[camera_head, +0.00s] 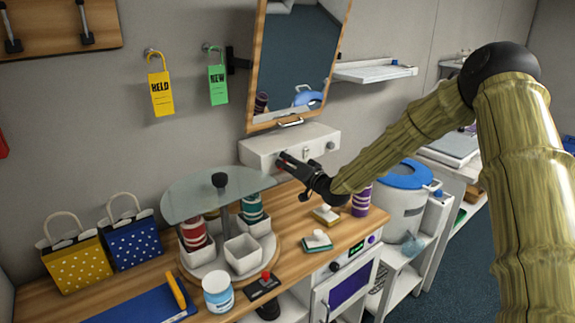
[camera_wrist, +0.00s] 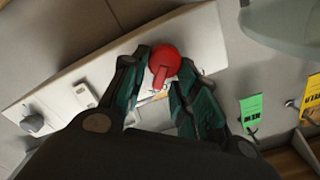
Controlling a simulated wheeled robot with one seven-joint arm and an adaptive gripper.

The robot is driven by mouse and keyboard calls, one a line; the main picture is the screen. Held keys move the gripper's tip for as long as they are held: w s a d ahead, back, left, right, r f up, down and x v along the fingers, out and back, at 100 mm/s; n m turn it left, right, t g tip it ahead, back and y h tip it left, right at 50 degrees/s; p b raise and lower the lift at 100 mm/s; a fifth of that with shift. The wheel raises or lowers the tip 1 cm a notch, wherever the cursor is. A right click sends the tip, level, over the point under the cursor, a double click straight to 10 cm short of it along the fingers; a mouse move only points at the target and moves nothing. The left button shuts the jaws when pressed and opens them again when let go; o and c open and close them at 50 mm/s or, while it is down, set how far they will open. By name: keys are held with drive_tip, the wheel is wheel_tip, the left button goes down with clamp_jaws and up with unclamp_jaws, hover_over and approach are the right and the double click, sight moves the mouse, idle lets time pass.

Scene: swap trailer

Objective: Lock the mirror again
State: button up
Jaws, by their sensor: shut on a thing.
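The mirror (camera_head: 297,55) has a wooden frame and hangs on the grey wall, tilted in the head view, with a small metal handle (camera_head: 290,122) at its lower edge. Below it is a white box (camera_head: 318,138) with a knob (camera_head: 331,146) at its right end; this knob also shows in the wrist view (camera_wrist: 33,123). My gripper (camera_head: 284,160) is at the box's left part. In the wrist view my gripper (camera_wrist: 167,85) is shut on a red knob (camera_wrist: 164,62) with a short lever on the box's face. The mirror's latch state cannot be told.
A yellow HELD tag (camera_head: 160,92) and a green NEW tag (camera_head: 218,84) hang left of the mirror. Below my gripper is a wooden counter (camera_head: 345,232) with a glass-topped carousel (camera_head: 205,192), cups, a jar (camera_head: 218,292) and sponges. A blue-lidded bin (camera_head: 404,205) stands right.

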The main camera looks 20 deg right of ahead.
drive_tip(key=shift+d+r, duration=0.1)
drive_tip(key=o, duration=1)
drive_tip(key=shift+d, duration=0.1)
drive_tip(key=v, duration=1.2)
